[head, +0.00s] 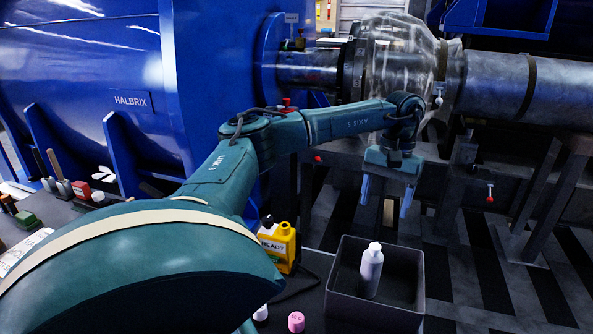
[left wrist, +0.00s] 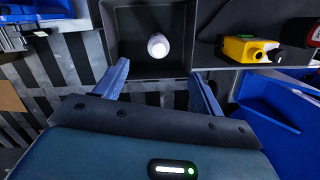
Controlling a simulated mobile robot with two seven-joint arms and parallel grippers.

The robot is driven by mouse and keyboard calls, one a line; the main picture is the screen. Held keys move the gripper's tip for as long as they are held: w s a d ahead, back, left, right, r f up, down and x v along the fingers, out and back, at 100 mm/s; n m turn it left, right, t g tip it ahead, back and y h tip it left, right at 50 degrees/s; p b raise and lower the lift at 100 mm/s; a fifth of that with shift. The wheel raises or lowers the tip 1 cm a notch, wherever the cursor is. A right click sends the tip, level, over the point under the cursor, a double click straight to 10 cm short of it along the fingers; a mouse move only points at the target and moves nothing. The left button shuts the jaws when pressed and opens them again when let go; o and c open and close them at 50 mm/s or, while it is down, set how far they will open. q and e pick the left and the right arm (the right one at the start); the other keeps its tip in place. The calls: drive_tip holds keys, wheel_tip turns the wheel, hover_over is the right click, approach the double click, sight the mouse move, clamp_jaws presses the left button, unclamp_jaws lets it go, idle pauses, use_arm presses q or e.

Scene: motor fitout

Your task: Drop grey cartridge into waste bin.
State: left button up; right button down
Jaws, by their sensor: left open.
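A light grey cartridge (head: 370,272) with a white cap stands upright inside the dark grey open bin (head: 345,305), near its middle. In the left wrist view the cartridge (left wrist: 158,46) shows from above, inside the bin (left wrist: 113,35). My left gripper (head: 385,200) is open and empty, its two blue fingers pointing down beyond the bin's far side. In the left wrist view the fingers (left wrist: 160,75) are spread wide, and the cartridge is apart from them. My right gripper is in neither view.
A pink cap (head: 296,321) and a white cap (head: 260,312) lie near the front. Blue machinery (head: 220,90) and a large pipe (head: 510,85) stand behind. Striped floor (head: 470,250) lies right of the bin.

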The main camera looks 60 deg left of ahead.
use_arm(q)
wheel_tip(320, 180, up, 9)
drive_tip(key=w+p, duration=0.1)
drive_tip(key=shift+a+r, duration=0.15)
drive_tip(key=shift+a, duration=0.15)
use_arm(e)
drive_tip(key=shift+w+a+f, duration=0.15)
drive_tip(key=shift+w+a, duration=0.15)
use_arm(q)
drive_tip(key=shift+w, duration=0.15)
